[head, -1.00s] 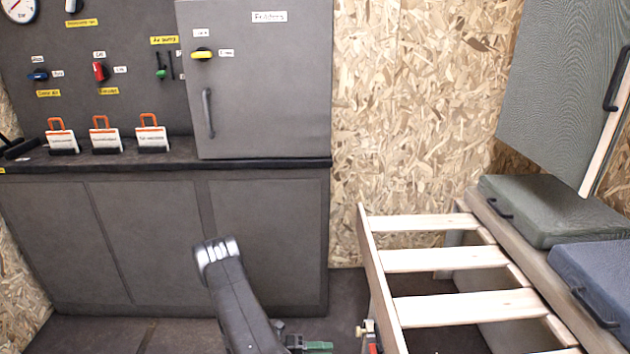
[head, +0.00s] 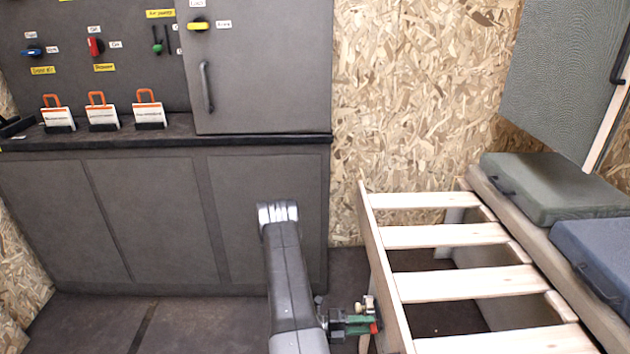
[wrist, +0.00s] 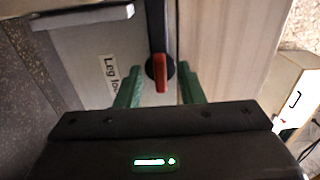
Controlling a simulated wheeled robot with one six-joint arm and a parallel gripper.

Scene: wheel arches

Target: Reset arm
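My arm (head: 285,270) rises from the bottom of the head view, bent at its top. My gripper (head: 364,325) is low in that view, beside the left edge of the slatted frame (head: 377,262). In the wrist view my gripper (wrist: 160,85) has two green fingers that stand apart. A red lever (wrist: 161,75) on a dark round base shows beyond and between the fingertips, with gaps on both sides. Nothing is seen held. A label (wrist: 110,77) starting "Leg lo" is left of the lever, partly hidden by a finger.
A dark cabinet (head: 150,215) with a counter and switch panel (head: 120,80) stands at left. Green (head: 555,185) and blue (head: 600,250) cushions lie right of the slats. A grey panel (head: 560,80) hangs above them. Open floor (head: 85,325) lies front left.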

